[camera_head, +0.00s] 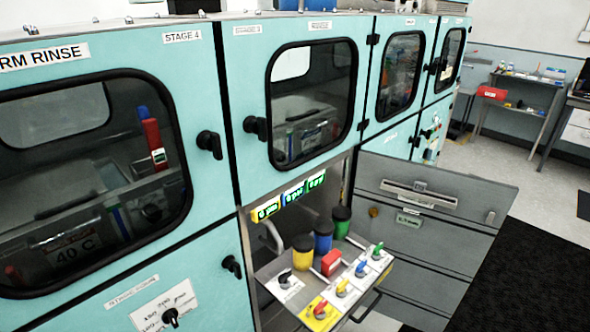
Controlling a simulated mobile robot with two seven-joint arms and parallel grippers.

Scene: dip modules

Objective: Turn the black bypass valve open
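A small black knob (285,277) sits on a white plate at the left front of a pulled-out tray (270,268). I take it as the black bypass valve; its label is too small to read. Its handle looks tilted, but I cannot tell whether it is open or closed. Red (320,309), yellow (342,288), blue (361,268) and green (377,250) knobs stand in a row along the tray's right side. Neither of my grippers is in view.
Yellow (302,254), blue (322,238) and green (341,223) canisters with dark lids and a red block (331,262) stand on the tray. An open grey door (440,234) is to the right. Another black knob (170,317) is on the lower left panel. Dark matting (540,255) lies right.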

